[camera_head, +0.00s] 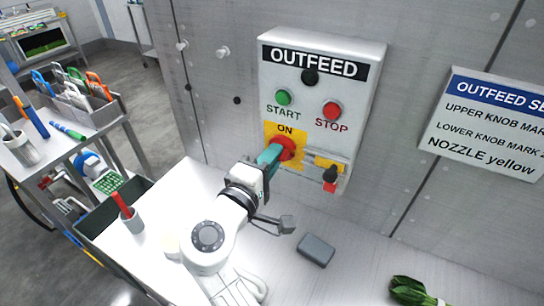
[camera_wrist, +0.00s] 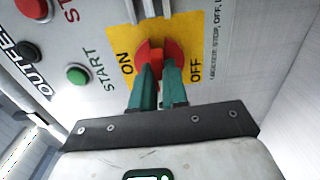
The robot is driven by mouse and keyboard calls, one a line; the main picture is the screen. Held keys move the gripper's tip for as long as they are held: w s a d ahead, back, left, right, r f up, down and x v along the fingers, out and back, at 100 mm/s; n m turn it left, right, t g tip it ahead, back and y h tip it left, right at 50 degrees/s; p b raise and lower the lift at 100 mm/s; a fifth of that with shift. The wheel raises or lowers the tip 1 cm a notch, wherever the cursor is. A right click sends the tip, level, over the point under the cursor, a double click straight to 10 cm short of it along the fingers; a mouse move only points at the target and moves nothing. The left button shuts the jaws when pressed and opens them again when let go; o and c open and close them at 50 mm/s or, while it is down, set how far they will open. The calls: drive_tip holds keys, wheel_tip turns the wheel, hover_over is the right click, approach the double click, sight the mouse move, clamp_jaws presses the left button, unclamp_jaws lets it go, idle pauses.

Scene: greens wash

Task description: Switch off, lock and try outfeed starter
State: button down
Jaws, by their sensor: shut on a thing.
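The outfeed starter box (camera_head: 350,60) is on the grey wall, with a green START button (camera_head: 283,97), a red STOP button (camera_head: 332,111) and a red rotary switch (camera_head: 287,147) on a yellow plate (camera_head: 271,131). My gripper (camera_head: 273,157) has its teal fingers shut on the red switch handle. In the wrist view the fingers (camera_wrist: 158,82) grip the red switch (camera_wrist: 171,50), between the ON and OFF words on the yellow plate (camera_wrist: 120,38).
A metal hasp bar with a red and black part (camera_head: 330,178) is beside the switch. A grey block (camera_head: 316,250) and leafy greens (camera_head: 410,291) lie on the counter. A sign (camera_head: 485,120) is at the right. A cart (camera_head: 70,150) stands left.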

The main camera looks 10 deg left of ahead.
drive_tip(key=shift+a, duration=0.15)
drive_tip(key=c, duration=1.1)
unclamp_jaws()
drive_tip(key=shift+c, duration=0.2)
drive_tip(key=b+v, duration=0.2)
drive_tip(key=v, duration=0.8)
drive_tip(key=shift+s, duration=0.4)
drive_tip(key=shift+a, duration=0.15)
